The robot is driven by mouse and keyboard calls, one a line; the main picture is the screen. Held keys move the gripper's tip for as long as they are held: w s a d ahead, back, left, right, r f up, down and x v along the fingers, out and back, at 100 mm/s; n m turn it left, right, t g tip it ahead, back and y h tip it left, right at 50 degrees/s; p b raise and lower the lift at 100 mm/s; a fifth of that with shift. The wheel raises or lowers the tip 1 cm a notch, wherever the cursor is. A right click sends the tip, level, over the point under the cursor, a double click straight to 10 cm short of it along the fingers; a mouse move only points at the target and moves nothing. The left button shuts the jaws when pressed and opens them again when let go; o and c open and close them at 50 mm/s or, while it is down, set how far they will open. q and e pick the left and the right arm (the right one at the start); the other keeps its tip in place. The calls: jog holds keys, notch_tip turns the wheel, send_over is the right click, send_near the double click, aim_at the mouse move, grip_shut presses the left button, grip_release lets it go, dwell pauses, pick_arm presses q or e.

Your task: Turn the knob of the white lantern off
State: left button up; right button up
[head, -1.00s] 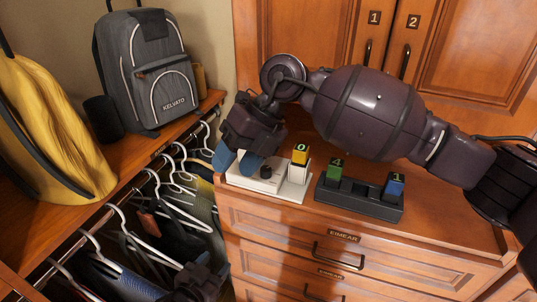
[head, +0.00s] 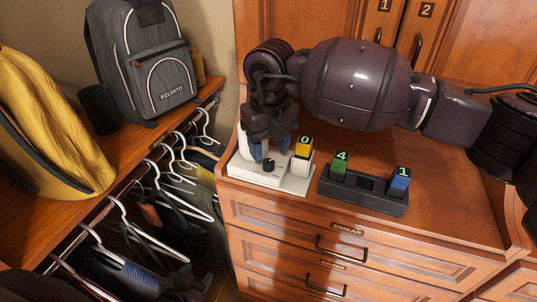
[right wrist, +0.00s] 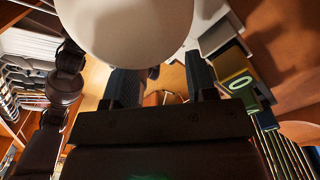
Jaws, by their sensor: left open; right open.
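A white base (head: 263,180) stands on the dresser's left front, with a small black knob (head: 268,165) on top. The white lantern body (head: 244,144) rises at its left rear, mostly hidden behind my right gripper (head: 268,150). That gripper points down, open, its blue-grey fingertips just behind and above the knob; I cannot tell whether they touch anything. In the right wrist view, a large white rounded shape (right wrist: 125,28), apparently the lantern, fills the top, beyond the open fingers (right wrist: 160,85). My left gripper (head: 182,284) is low at the bottom, by the hanging clothes.
A yellow block marked 0 (head: 304,147) sits on the base's right end. A black tray (head: 362,197) beside it holds a green block (head: 339,163) and a blue block (head: 401,179). A grey backpack (head: 145,60) and yellow bag (head: 45,130) stand on the left shelf.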

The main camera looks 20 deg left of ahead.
aim_at(268, 161)
jog(key=shift+f, duration=1.85)
jog(key=c, duration=0.9)
jog(key=shift+f+n+b, duration=0.1)
jog(key=shift+n+b, duration=0.3)
jog(key=shift+b, duration=0.1)
jog(key=shift+c, duration=0.2)
jog(key=shift+n+b, duration=0.35)
jog(key=shift+n, duration=0.05)
jog(key=o, duration=0.9)
jog(key=shift+o, duration=0.2)
jog(key=shift+r, duration=0.2)
